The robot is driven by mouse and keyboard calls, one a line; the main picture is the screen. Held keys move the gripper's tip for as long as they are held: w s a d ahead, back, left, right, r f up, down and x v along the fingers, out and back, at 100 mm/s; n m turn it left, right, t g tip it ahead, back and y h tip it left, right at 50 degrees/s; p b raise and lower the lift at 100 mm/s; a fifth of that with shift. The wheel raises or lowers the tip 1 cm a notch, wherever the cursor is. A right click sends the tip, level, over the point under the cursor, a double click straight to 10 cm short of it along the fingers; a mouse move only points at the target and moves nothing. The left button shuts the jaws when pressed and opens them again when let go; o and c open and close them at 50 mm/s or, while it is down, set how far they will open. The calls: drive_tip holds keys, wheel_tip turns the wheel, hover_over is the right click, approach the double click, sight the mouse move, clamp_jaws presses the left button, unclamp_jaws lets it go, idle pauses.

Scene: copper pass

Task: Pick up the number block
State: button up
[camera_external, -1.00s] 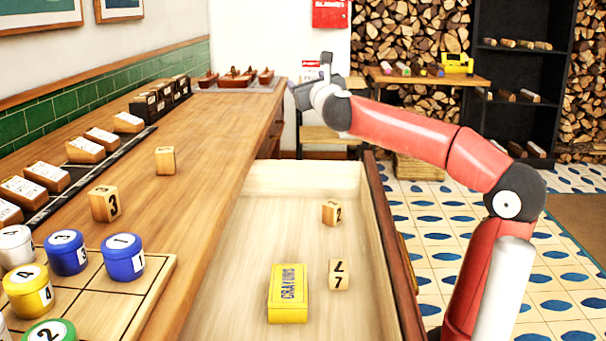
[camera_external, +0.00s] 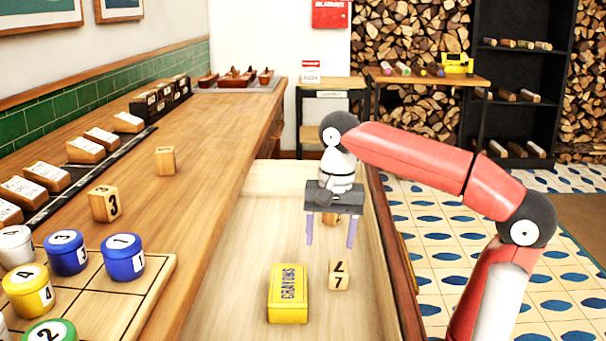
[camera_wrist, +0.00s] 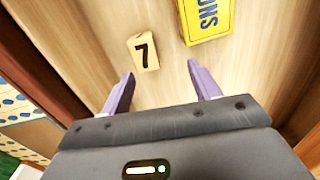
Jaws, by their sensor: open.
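My gripper (camera_external: 331,230) is open and empty, pointing down over the open drawer. In the wrist view its two purple fingers (camera_wrist: 163,85) are spread wide. A wooden number block with a 7 (camera_external: 339,276) lies in the drawer, nearer the camera than my gripper. It also shows in the wrist view (camera_wrist: 144,53), beyond the fingertips and between their lines. Another number block (camera_external: 329,219) in the drawer is mostly hidden behind my gripper. Two more wooden blocks stand on the counter: one marked 3 (camera_external: 104,204) and a plainer-looking one (camera_external: 165,161).
A yellow crayons box (camera_external: 288,293) lies just left of the 7 block; it also shows in the wrist view (camera_wrist: 207,18). The drawer's walls (camera_external: 392,262) rise around them. A tray (camera_external: 152,263) with numbered round pots sits on the counter.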

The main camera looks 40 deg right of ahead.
sight(339, 266)
drive_tip(key=shift+s+d+f, duration=0.15)
drive_tip(key=shift+s+d, duration=0.2)
drive_tip(key=shift+s, duration=0.05)
drive_tip(key=shift+s+d+f, duration=0.1)
drive_tip(key=shift+f, duration=0.3)
drive_tip(key=f, duration=0.2)
drive_tip(key=f+b, duration=0.1)
drive_tip(key=f, duration=0.1)
drive_tip(key=s+f+b, duration=0.1)
drive_tip(key=f, duration=0.1)
drive_tip(key=shift+f, duration=0.4)
drive_tip(key=shift+w, duration=0.1)
drive_tip(key=shift+c, duration=0.4)
drive_tip(key=c, duration=1.1)
